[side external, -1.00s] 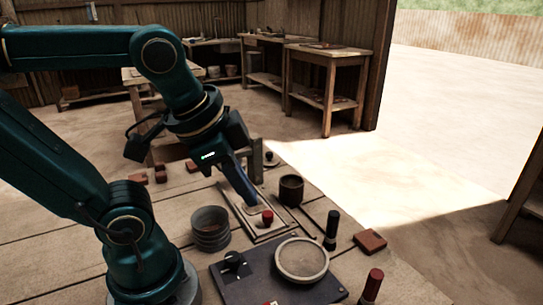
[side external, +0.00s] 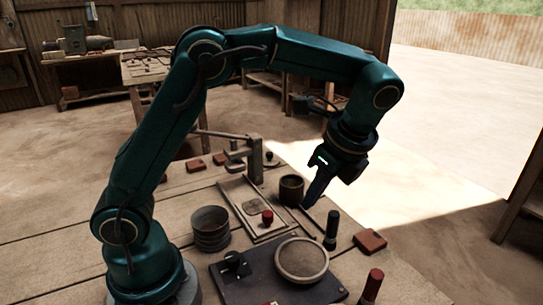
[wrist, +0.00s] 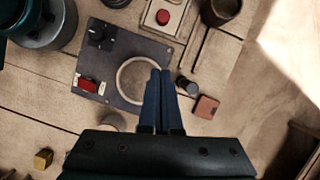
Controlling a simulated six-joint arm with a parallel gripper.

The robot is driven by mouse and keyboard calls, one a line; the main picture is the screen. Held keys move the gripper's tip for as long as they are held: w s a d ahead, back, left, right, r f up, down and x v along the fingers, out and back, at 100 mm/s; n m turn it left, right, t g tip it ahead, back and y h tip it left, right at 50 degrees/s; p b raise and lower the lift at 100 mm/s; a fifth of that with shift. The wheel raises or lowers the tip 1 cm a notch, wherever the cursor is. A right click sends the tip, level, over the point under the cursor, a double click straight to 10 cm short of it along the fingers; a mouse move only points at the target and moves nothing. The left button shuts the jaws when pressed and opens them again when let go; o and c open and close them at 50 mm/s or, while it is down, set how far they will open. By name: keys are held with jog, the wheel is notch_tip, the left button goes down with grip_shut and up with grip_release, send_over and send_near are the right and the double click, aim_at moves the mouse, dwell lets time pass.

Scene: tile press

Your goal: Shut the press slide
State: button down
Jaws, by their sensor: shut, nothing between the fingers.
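The press slide is a pale flat plate (side external: 253,209) with a red knob (side external: 267,217) at its near end. It lies between the rails of a wooden frame (side external: 232,210) on the bench. The press post (side external: 255,155), with a side arm, stands behind the frame's far end. In the wrist view only the slide's near end shows at the top edge, with the red knob (wrist: 163,17). My gripper (side external: 308,204) is shut and empty, pointing down to the right of the slide, apart from it. Its closed fingers also show in the wrist view (wrist: 160,72).
A dark cup (side external: 291,189) and a thin rod stand between slide and gripper. A green-black cylinder (side external: 332,230), brown tile (side external: 370,241) and red-topped cylinder (side external: 372,287) are at the right. A dark panel (side external: 240,285) with a round dish (side external: 301,259) is in front; a ribbed tin (side external: 210,229) is left.

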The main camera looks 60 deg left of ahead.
jog(key=x, duration=1)
jog(key=shift+s+f, duration=0.2)
jog(key=shift+f, duration=0.05)
jog(key=a, duration=0.2)
jog(key=shift+s+a+r, duration=0.15)
jog(key=shift+s+a, duration=0.25)
jog(key=shift+a, duration=0.45)
send_near(249, 200)
jog(key=x, duration=0.5)
jog(key=shift+w+a, duration=0.2)
jog(key=shift+w, duration=0.05)
